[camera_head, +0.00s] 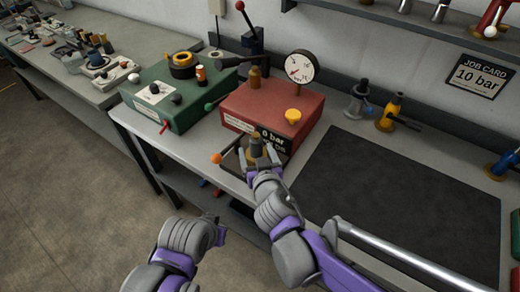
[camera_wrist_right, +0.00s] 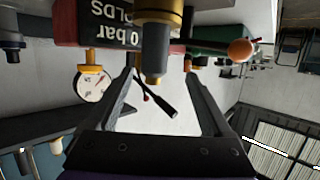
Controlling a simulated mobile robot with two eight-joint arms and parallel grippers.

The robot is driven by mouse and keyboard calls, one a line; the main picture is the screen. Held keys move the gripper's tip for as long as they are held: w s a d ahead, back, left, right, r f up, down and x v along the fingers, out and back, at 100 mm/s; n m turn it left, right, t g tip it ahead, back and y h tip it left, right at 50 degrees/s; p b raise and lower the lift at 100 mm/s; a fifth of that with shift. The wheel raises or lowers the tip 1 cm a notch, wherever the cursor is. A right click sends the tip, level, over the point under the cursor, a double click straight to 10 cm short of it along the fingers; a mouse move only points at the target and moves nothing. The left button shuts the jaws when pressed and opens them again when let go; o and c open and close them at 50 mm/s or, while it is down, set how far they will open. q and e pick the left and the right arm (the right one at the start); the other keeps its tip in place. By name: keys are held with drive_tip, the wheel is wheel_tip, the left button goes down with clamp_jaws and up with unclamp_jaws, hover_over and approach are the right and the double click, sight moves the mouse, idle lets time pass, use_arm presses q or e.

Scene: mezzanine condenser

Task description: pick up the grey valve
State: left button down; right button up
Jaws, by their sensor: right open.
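A grey valve (camera_head: 358,100) stands upright on the bench right of the red test box, against the wall. A dark grey and brass fitting (camera_head: 256,148) sits at the front of the red box; it also shows in the right wrist view (camera_wrist_right: 155,48). I cannot tell whether it is a valve too. My right gripper (camera_head: 262,158) is at this fitting, with its open fingers on either side and a gap to it in the right wrist view (camera_wrist_right: 159,75). My left gripper (camera_head: 217,232) hangs in front of the bench; its jaws are unclear.
The red box (camera_head: 272,108) has a gauge (camera_head: 300,67) and a "0 bar" label. A yellow valve (camera_head: 390,112) stands right of the grey one, a blue one (camera_head: 503,165) farther right. A green box (camera_head: 178,92) is at left. The dark mat (camera_head: 400,190) is clear.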

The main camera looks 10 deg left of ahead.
sight(254, 145)
drive_tip(key=x, duration=0.3)
drive_tip(key=shift+w+a, duration=0.1)
drive_tip(key=shift+w, duration=0.1)
drive_tip(key=shift+w+d+x, duration=0.1)
drive_tip(key=shift+d+x, duration=0.1)
drive_tip(key=shift+x, duration=1.15)
drive_tip(key=shift+w+d+x, duration=0.15)
drive_tip(key=shift+d+x, duration=0.05)
drive_tip(key=shift+x, duration=1.2)
drive_tip(key=shift+s+r, duration=0.1)
drive_tip(key=shift+r, duration=0.05)
drive_tip(key=shift+c, duration=0.3)
clamp_jaws()
